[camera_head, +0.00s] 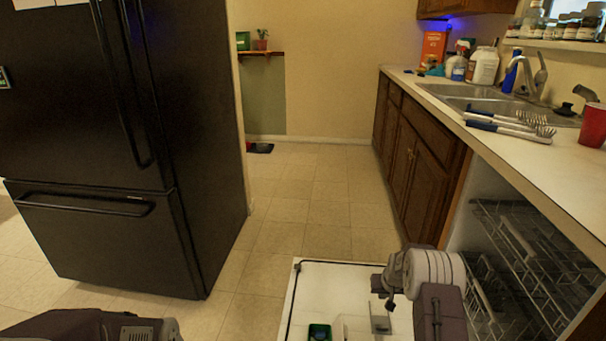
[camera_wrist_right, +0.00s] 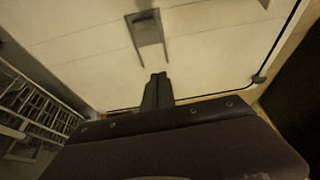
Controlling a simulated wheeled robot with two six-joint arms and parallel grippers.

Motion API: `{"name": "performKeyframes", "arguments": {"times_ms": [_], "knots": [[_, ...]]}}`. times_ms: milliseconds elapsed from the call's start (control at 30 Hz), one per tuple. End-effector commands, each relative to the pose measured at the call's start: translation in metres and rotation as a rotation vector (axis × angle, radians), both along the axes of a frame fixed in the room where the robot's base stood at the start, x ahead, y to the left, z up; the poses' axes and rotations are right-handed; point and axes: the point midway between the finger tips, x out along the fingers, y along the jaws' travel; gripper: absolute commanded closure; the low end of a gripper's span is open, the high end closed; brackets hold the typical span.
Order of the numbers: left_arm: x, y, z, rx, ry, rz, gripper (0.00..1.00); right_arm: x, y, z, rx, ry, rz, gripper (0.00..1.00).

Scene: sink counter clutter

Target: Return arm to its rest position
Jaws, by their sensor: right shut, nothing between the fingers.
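My right arm comes in at the bottom right of the head view. My right gripper (camera_head: 390,303) hangs over the open white dishwasher door (camera_head: 335,272). In the right wrist view the right gripper (camera_wrist_right: 159,76) has its dark fingers together, with nothing between them. The door's inner face shows beyond the fingertips, with a grey detergent latch (camera_wrist_right: 148,29) on it. The gap between fingers and door is hard to judge. Part of my left arm shows at the bottom left of the head view; its gripper is outside the frame.
The dishwasher rack (camera_head: 520,255) stands right of my right arm, under the counter (camera_head: 540,165). A black fridge (camera_head: 120,150) stands left. The tiled floor between is clear.

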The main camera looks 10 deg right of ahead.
Motion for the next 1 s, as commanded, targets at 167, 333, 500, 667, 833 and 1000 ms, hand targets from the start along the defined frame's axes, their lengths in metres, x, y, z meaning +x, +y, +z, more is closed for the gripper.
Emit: {"name": "performKeyframes", "arguments": {"times_ms": [167,333,500,667,833,1000], "knots": [[0.0,0.0,0.0,0.0,0.0,0.0,0.52,0.026,0.057,0.113,-0.037,-0.134,0.117,1.0],[0.0,0.0,0.0,0.0,0.0,0.0,0.52,-0.045,0.129,0.18,-0.024,-0.114,0.226,1.0],[0.0,0.0,0.0,0.0,0.0,0.0,0.52,-0.149,0.165,0.186,0.006,-0.009,0.271,1.0],[0.0,0.0,0.0,0.0,0.0,0.0,0.52,-0.234,0.171,0.164,0.03,0.127,0.257,1.0],[0.0,0.0,0.023,0.0,0.001,0.0,0.52,-0.295,0.167,0.161,0.058,0.28,0.181,1.0],[0.0,0.0,0.085,0.0,-0.001,0.0,0.52,-0.293,0.167,0.223,0.057,0.277,0.185,1.0]]}}
